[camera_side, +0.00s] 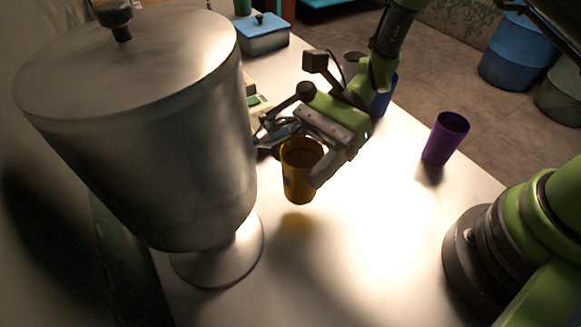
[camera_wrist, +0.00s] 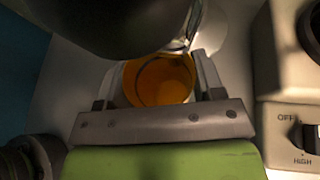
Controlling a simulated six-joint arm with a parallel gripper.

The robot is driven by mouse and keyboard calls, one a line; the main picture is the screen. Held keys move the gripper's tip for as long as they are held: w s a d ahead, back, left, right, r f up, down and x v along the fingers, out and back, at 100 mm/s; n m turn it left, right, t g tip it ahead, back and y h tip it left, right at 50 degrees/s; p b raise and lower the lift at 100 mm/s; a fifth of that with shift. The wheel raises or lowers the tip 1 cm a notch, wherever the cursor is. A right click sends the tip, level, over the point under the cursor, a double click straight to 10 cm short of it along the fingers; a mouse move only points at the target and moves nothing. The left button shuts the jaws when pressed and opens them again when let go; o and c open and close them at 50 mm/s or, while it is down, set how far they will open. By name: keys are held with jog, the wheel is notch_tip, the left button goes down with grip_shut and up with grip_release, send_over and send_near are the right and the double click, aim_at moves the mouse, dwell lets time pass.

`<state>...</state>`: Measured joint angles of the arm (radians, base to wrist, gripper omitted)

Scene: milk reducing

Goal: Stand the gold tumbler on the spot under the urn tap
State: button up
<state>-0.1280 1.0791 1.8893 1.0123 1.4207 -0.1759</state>
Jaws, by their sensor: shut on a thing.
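The gold tumbler (camera_side: 299,180) is upright between the fingers of my gripper (camera_side: 300,158), which is shut on it. It appears held slightly above the table, with a reflection below its base. In the wrist view the tumbler (camera_wrist: 158,82) sits between both fingers (camera_wrist: 158,85), its mouth facing the camera. The large metal urn (camera_side: 150,130) stands on a pedestal to the left of the tumbler. Its tap (camera_side: 275,132) juts out close beside the tumbler and my gripper. The urn (camera_wrist: 120,25) fills the top of the wrist view. The spot under the tap cannot be made out.
A purple cup (camera_side: 446,138) stands to the right on the table. A blue cup (camera_side: 383,98) is partly hidden behind my gripper. A blue-lidded box (camera_side: 262,35) stands at the back. A switch-fronted appliance (camera_wrist: 288,110) is at right in the wrist view. The front table is clear.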

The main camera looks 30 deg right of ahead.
aim_at(302, 159)
jog(key=shift+w+a, duration=0.5)
jog(key=shift+w, duration=0.2)
jog(key=shift+f, duration=1.75)
jog(key=shift+f, duration=0.15)
jog(key=o, duration=0.9)
